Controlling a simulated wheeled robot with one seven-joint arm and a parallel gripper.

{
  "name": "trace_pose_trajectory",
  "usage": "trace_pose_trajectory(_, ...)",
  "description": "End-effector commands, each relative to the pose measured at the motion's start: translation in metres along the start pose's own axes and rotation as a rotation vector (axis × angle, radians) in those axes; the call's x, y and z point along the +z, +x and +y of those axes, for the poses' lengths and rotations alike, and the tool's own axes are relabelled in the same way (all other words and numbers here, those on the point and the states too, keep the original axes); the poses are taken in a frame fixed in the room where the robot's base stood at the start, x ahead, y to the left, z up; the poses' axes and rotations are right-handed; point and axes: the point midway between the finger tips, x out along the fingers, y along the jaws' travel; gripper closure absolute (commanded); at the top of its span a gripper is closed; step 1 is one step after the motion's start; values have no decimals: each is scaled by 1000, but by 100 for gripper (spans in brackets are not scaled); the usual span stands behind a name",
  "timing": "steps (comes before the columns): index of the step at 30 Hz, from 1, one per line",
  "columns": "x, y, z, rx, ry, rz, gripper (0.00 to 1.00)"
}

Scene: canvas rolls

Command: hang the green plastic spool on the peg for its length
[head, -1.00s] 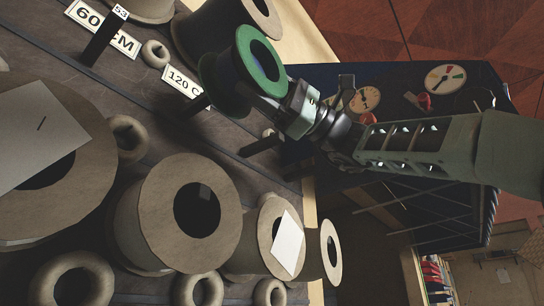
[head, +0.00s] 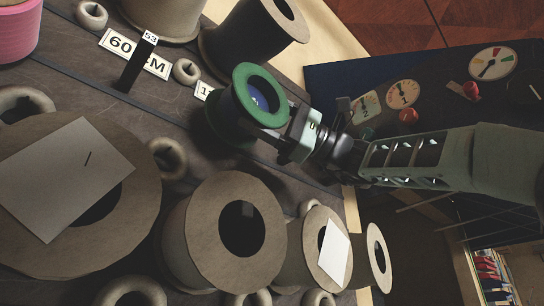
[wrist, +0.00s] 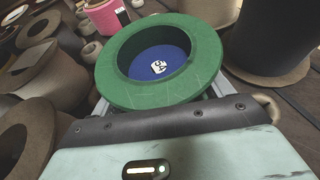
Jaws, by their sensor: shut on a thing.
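The green plastic spool (head: 279,97) is held by my gripper (head: 275,136) above the dark board, its open end facing the head camera. It also shows in the wrist view (wrist: 200,70), where its hole shows a blue inside with a small white marked patch (wrist: 158,67). I cannot tell whether that patch is a peg's end or part of the spool. The length sign behind the spool (head: 203,90) is mostly covered; only a "1" shows. No peg shows beside that sign. My gripper is shut on the spool; its fingertips are partly hidden.
A black peg (head: 134,68) stands at the 60 CM sign (head: 115,45). A dark spool (head: 240,40) stands close above the green one. Large brown rolls (head: 180,235) crowd the lower side, with small rings between. A pink roll (head: 15,32) is at the upper left.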

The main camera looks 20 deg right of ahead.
Motion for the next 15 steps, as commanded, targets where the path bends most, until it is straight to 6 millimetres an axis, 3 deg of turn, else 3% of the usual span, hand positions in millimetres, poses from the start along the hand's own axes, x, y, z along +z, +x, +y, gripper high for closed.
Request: trace_pose_trajectory(15, -38, 16, -1, 0, 1, 0, 49)
